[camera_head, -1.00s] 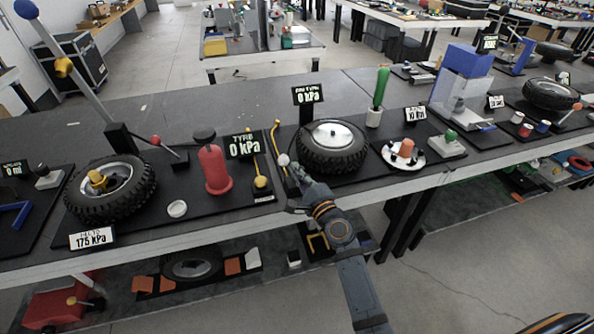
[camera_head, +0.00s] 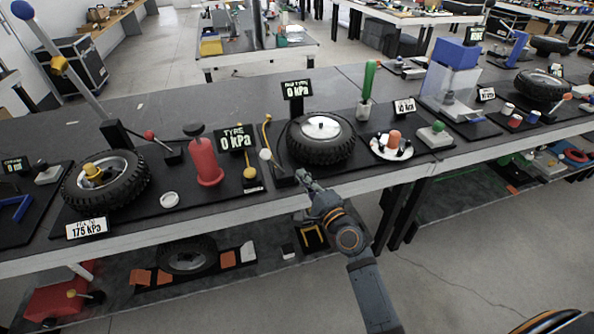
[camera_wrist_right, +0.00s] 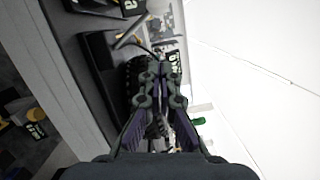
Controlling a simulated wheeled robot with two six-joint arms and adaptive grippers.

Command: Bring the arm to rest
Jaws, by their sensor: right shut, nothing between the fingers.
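My right arm comes in from the bottom right in the head view. Its gripper (camera_head: 304,177) is at the front edge of the long dark workbench, just in front of the black tyre with a white hub (camera_head: 321,138). In the right wrist view the gripper fingers (camera_wrist_right: 158,75) are together with nothing seen between them. A white-knobbed lever (camera_head: 266,155) stands just left of the gripper. It appears apart from the gripper. My left gripper is not in view.
The workbench (camera_head: 232,203) carries another tyre (camera_head: 106,182), a red cylinder (camera_head: 205,160), a green-handled tool (camera_head: 369,78) and pressure displays. A lower shelf holds a tyre (camera_head: 188,254) and orange blocks. The grey floor (camera_head: 480,240) at right is clear.

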